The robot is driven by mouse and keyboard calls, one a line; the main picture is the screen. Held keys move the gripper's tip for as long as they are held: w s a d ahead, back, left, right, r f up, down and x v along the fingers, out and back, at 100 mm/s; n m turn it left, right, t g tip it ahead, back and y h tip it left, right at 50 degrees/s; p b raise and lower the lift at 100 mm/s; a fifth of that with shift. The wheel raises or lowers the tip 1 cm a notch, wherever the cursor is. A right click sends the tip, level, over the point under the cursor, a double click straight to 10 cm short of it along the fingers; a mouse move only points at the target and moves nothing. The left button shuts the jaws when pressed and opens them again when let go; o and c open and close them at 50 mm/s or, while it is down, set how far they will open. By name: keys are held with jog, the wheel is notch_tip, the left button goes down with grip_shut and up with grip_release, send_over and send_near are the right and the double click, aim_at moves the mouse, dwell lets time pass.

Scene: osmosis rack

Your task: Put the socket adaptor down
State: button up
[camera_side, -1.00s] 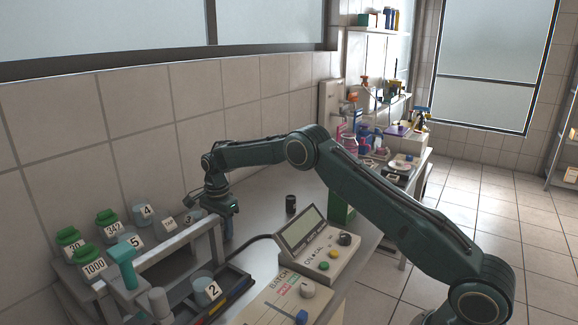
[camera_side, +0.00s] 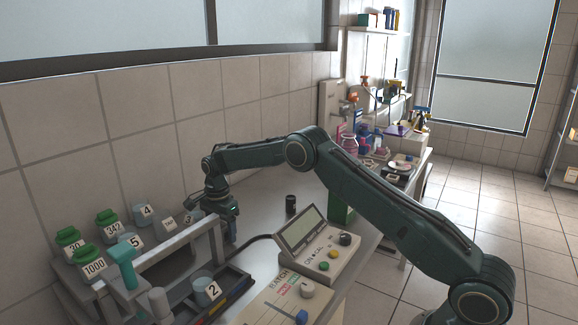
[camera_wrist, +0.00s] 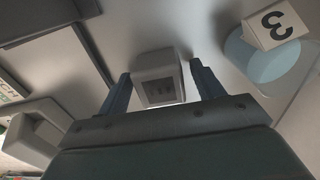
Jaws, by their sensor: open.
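A pale grey block with a dark square opening, which looks like the socket adaptor (camera_wrist: 154,64), shows in the wrist view between my two fingers. My gripper (camera_wrist: 162,84) is open, with a dark blue finger on each side of the block. I cannot tell whether either finger touches it. In the side view my gripper (camera_side: 231,236) hangs low over the bench just behind the grey rack. The adaptor cannot be made out there.
A pale blue cup with label 3 (camera_wrist: 268,28) stands right of my fingers in the wrist view. The rack (camera_side: 170,262) and several labelled containers are close on the left. A black cylinder (camera_side: 291,204) and a control box (camera_side: 318,243) stand to the right on the bench (camera_side: 268,200).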

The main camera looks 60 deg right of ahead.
aim_at(222, 225)
notch_tip(222, 225, up, 11)
jog(key=shift+r, duration=0.65)
dwell(0.6)
jog(key=s+a+r+n+t, duration=0.3)
jog(key=s+r+n, duration=0.6)
jog(key=s+r, duration=1.05)
jog(key=s+a+f+n+t, duration=0.1)
jog(key=s+f+n, duration=0.2)
jog(key=s, duration=0.9)
jog(key=s+a+f+n+t, duration=0.1)
jog(key=s+f+n, duration=0.3)
jog(key=s, duration=0.9)
jog(key=shift+s+n+t, duration=0.25)
jog(key=shift+n+t, duration=0.05)
jog(key=shift+n, duration=0.7)
